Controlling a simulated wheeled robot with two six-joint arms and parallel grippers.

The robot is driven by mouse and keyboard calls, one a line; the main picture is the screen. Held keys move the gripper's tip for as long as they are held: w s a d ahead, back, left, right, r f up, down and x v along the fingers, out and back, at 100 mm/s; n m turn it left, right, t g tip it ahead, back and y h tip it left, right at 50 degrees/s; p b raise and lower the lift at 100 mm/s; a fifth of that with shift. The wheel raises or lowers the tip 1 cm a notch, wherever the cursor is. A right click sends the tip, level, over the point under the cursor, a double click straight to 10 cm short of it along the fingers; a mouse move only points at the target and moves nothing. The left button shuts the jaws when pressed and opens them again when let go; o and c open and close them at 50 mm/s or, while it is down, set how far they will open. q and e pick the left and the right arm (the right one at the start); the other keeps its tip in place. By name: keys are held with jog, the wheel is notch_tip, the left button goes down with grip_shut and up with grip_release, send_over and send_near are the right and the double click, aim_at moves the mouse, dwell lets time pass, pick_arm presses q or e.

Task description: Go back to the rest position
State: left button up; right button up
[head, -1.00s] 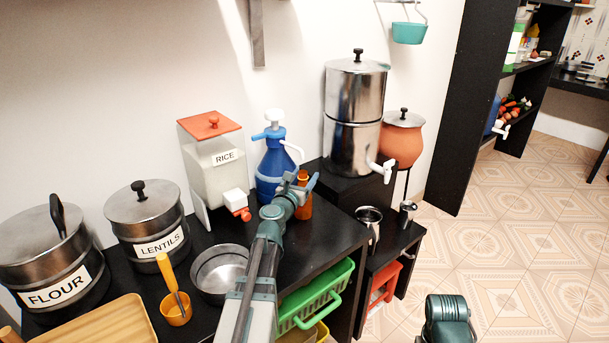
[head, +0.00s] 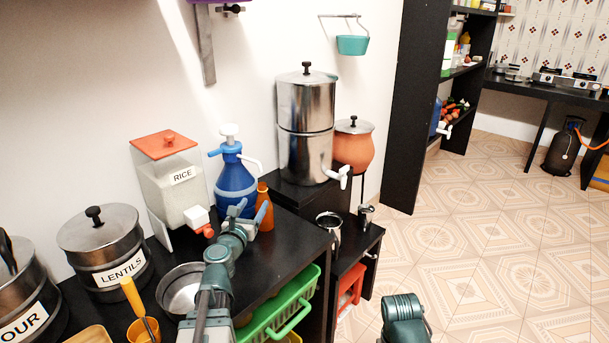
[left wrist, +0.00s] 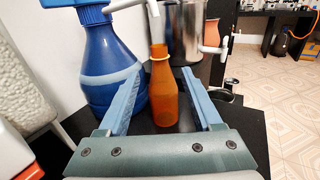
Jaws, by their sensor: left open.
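My left gripper (head: 249,211) reaches over the black counter (head: 290,250), with its fingers beside the small orange bottle (head: 264,208). In the left wrist view the two blue fingers (left wrist: 162,72) are spread apart. The orange bottle (left wrist: 165,100) shows upright in the gap between them, with clear space on both sides. I cannot tell how far it lies between the fingertips. The blue jug (left wrist: 112,70) stands just left of the left finger. A dark green part of my right arm (head: 405,318) shows at the bottom, and its gripper is out of view.
The rice container (head: 172,190), lentils pot (head: 105,250) and steel bowl (head: 180,290) crowd the counter left of my arm. The steel water filter (head: 306,125) and clay pot (head: 353,148) stand behind. Tiled floor (head: 480,240) is open at the right.

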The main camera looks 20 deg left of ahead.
pick_arm(q)
jog(key=s+d+r+m+g+h+p, duration=0.15)
jog(key=d+m+g+h+p, duration=0.45)
jog(key=d+m, duration=0.65)
jog(key=s+d+r+m+g+h+p, duration=0.1)
jog(key=s+d+m+g+h+p, duration=0.15)
jog(key=d+m+p, duration=1)
jog(key=s+d+f+m+g+y+p, duration=0.1)
jog(key=s+d+m+g+y+p, duration=0.15)
jog(key=s+d+m+g, duration=0.6)
jog(key=s+a+r+m+g+y+p, duration=0.1)
jog(key=s+m+y+p, duration=0.4)
jog(key=s, duration=0.5)
jog(key=r+m, duration=0.1)
jog(key=m, duration=0.1)
jog(key=shift+s+a+r+m, duration=0.25)
jog(key=shift+s+m, duration=0.05)
jog(key=shift+m, duration=0.05)
